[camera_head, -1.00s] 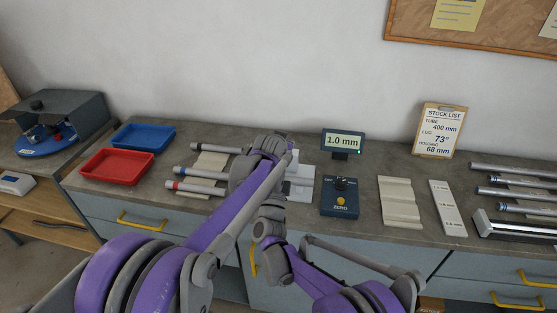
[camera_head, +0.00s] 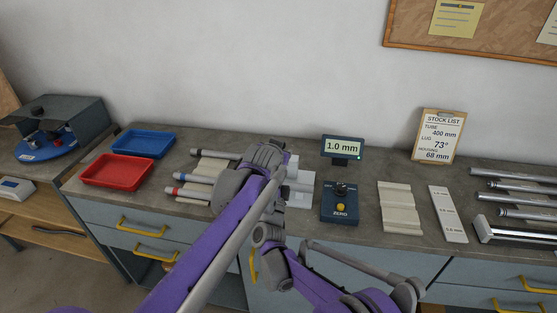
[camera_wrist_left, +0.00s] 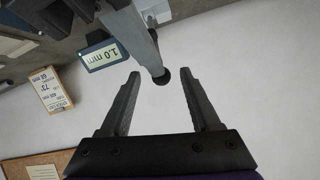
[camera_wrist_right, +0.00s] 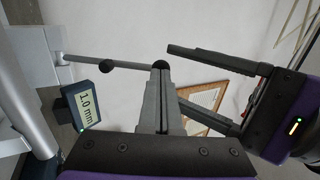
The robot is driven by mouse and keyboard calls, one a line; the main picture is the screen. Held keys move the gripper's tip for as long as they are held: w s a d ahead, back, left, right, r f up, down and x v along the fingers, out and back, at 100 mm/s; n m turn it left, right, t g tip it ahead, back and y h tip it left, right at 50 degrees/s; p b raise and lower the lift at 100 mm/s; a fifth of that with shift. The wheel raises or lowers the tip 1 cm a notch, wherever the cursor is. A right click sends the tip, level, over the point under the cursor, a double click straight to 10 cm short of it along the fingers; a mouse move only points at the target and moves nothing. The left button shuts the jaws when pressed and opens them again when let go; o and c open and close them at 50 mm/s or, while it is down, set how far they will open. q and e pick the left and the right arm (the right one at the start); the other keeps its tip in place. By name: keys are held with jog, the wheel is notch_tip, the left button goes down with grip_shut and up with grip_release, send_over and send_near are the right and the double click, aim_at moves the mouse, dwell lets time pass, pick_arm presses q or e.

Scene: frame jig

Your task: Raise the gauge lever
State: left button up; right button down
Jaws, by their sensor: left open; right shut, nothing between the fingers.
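In the left wrist view my left gripper (camera_wrist_left: 162,73) is open. In the right wrist view my right gripper (camera_wrist_right: 158,75) is shut and empty. A black ball (camera_wrist_right: 160,65) shows at its tip, on a thin grey rod (camera_wrist_right: 83,60) with another black knob (camera_wrist_right: 107,65) along it. My left fingers (camera_wrist_right: 205,55) are close to the right. The display (camera_head: 342,147) reads 1.0 mm. My arms hide much of the pale fixture (camera_head: 301,190) in the head view.
A control box marked ZERO (camera_head: 340,205) stands right of the fixture. Several tubes (camera_head: 190,190) lie left of it. Red (camera_head: 118,172) and blue (camera_head: 143,143) trays are farther left. Grooved blocks (camera_head: 399,208) and metal tubes (camera_head: 510,186) are on the right.

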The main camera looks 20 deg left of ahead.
pick_arm(q)
jog(key=s+a+r+m+t+y, duration=0.15)
jog(key=s+r+m, duration=0.3)
jog(key=m, duration=0.65)
jog(key=s+f+n+g+y, duration=0.1)
jog(key=s+f+g, duration=0.1)
jog(key=s+f, duration=0.4)
jog(key=s+f+n+g, duration=0.1)
jog(key=s+f+g, duration=0.25)
jog(key=s, duration=0.45)
pick_arm(e)
jog(key=w+r+g, duration=0.2)
jog(key=w+r+b, duration=0.1)
jog(key=w, duration=0.1)
jog(key=shift+a+r+g+h, duration=0.3)
jog(key=shift+a+g+h, duration=0.1)
jog(key=shift+w+a+r, duration=0.1)
jog(key=shift+w+r, duration=0.15)
jog(key=shift+w, duration=0.15)
pick_arm(q)
jog(key=s+d+f+n+g+h, duration=0.2)
jog(key=s+d+f+n+h, duration=0.3)
jog(key=s+d+f+n, duration=0.4)
jog(key=s+d+f, duration=0.2)
jog(key=s+f, duration=0.2)
jog(key=s, duration=0.1)
jog(key=shift+s+d, duration=0.15)
jog(key=shift+d, duration=0.1)
pick_arm(e)
jog(key=shift+s, duration=0.1)
